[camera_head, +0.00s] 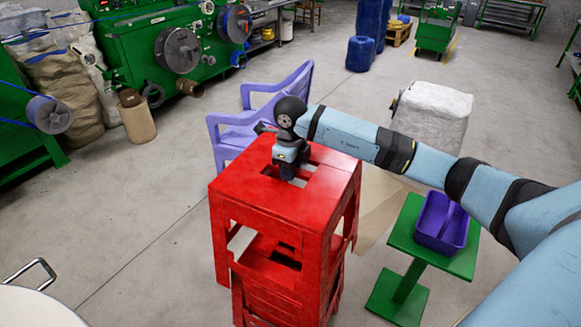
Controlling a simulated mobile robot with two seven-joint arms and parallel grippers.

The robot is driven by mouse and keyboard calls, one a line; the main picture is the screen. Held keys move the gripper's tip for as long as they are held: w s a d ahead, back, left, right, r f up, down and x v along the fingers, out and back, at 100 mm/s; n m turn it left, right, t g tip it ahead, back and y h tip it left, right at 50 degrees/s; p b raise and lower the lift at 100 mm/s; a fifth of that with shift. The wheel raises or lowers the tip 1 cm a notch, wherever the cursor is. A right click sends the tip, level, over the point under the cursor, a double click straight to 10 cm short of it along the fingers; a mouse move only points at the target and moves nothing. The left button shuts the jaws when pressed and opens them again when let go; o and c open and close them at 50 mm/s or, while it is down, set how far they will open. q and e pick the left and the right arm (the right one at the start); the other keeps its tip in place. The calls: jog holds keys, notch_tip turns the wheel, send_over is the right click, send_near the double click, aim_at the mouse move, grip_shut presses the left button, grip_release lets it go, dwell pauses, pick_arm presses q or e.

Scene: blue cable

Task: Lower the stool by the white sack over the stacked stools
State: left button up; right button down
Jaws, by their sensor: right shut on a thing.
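A red stool (325,185) with a slot in its square seat stands upright in the middle of the view. More red stool parts (270,300) show directly below it, in line with it. I cannot tell how far the upper stool sits down over the lower ones. My right gripper (288,174) points down at the slot in the seat and is shut on the upper stool; its fingertips are partly hidden. A white sack (432,112) stands on the floor behind my right arm. My left gripper is not in view.
A purple chair (228,128) stands close behind the stools. A green stand (462,264) with a purple bin (441,222) is at the right. A white round surface (35,308) is at the lower left. Green machines line the back left. The floor left of the stools is clear.

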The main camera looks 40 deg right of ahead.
pick_arm(q)
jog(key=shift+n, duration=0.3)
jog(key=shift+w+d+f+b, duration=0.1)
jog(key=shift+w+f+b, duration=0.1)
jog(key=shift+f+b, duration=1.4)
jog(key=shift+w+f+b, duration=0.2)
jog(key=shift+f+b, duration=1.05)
jog(key=shift+b, duration=0.6)
pick_arm(e)
notch_tip(320, 180, down, 10)
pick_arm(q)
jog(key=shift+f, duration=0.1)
pick_arm(e)
jog(key=shift+f, duration=0.15)
